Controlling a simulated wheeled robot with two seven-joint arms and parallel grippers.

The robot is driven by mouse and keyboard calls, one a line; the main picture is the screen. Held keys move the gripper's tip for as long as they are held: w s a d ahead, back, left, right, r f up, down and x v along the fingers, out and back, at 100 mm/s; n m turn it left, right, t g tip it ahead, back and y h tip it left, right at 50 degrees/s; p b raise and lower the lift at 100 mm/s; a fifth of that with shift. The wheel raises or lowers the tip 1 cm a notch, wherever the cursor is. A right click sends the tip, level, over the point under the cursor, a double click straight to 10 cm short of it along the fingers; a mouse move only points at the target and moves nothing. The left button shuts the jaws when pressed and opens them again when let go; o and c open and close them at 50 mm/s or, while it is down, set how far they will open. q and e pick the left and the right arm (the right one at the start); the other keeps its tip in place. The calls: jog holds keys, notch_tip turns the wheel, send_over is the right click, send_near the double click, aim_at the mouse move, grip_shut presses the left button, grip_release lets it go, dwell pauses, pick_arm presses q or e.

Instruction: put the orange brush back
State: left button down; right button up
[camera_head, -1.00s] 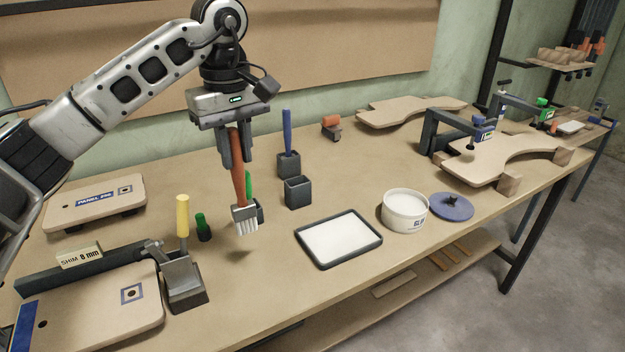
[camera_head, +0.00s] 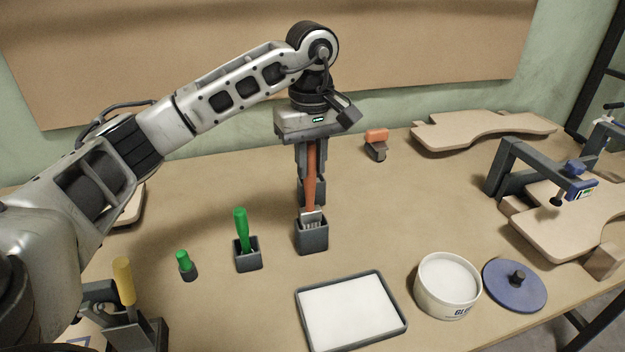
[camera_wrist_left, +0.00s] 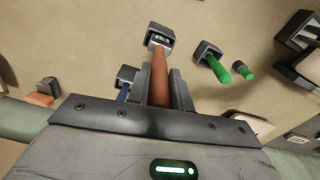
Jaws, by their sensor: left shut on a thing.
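The orange brush (camera_head: 311,185) hangs upright, bristles down, in my left gripper (camera_head: 311,170), which is shut on its handle. Its bristle head is at the mouth of a dark square holder (camera_head: 312,240); I cannot tell how far inside it reaches. The left wrist view shows the brush handle (camera_wrist_left: 160,80) between the fingers and the head at the same holder (camera_wrist_left: 161,33). A second holder (camera_head: 304,193) stands behind, partly hidden by the gripper and brush. A blue handle (camera_wrist_left: 122,93) shows there in the left wrist view. My right gripper is not in view.
A green brush (camera_head: 242,230) stands in its holder to the left, beside a small green-topped piece (camera_head: 185,265). A white tray (camera_head: 350,312), a glue tub (camera_head: 447,285) and a blue lid (camera_head: 515,286) lie at the front right. Clamped boards (camera_head: 570,225) stand at the right.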

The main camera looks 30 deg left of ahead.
aim_at(312, 204)
pick_arm(q)
jog(key=shift+f, duration=1.9)
jog(key=c, duration=1.3)
grip_release()
jog(key=shift+o, duration=0.2)
notch_tip(312, 204, up, 12)
jog(key=shift+r, duration=0.15)
jog(key=shift+d, duration=0.1)
